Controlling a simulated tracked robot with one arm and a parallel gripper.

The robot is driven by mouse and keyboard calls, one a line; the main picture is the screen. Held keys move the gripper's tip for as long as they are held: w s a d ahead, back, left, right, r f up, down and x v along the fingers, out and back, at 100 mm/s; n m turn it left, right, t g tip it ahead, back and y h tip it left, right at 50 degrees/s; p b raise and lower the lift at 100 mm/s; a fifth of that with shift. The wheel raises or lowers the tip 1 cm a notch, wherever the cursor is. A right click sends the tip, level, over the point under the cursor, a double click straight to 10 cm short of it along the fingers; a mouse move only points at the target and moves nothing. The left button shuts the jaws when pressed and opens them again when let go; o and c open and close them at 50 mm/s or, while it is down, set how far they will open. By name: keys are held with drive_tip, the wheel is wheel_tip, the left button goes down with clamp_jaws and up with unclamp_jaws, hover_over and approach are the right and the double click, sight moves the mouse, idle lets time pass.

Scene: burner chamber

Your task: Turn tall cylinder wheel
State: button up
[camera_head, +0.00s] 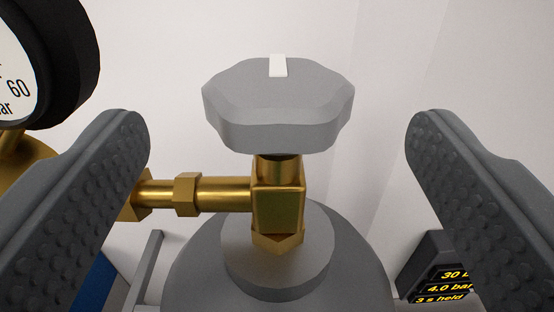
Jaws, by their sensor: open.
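The grey lobed wheel (278,105) sits on top of the brass valve (279,200) of the tall cylinder (190,275). A white mark (278,66) is on the wheel's top, at its far edge in the picture. My gripper (278,135) is open, with one studded finger at the left and one at the right. The wheel is between the fingers in the picture, with a clear gap on each side and no contact. The lower part of the cylinder is out of view.
A brass side pipe (220,194) runs left from the valve behind my left finger. A black-rimmed pressure gauge (75,60) stands at the upper left. A dark display (436,270) with yellow text is at the lower right. A pale wall is behind.

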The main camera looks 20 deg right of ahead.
drive_tip(key=shift+v, duration=2.75)
drive_tip(key=s+a+f+n+g+y, duration=0.1)
drive_tip(key=s+a+f+y, duration=0.1)
drive_tip(key=s+a+f, duration=0.3)
drive_tip(key=s+a+f+n+y, duration=0.2)
drive_tip(key=s+a+f, duration=0.3)
drive_tip(key=a+f, duration=0.3)
drive_tip(key=a+y, duration=0.1)
drive_tip(key=a, duration=0.2)
drive_tip(key=shift+s+a+f+g, duration=0.2)
drive_tip(key=shift+s+a+g, duration=0.1)
drive_tip(key=shift+g, duration=0.1)
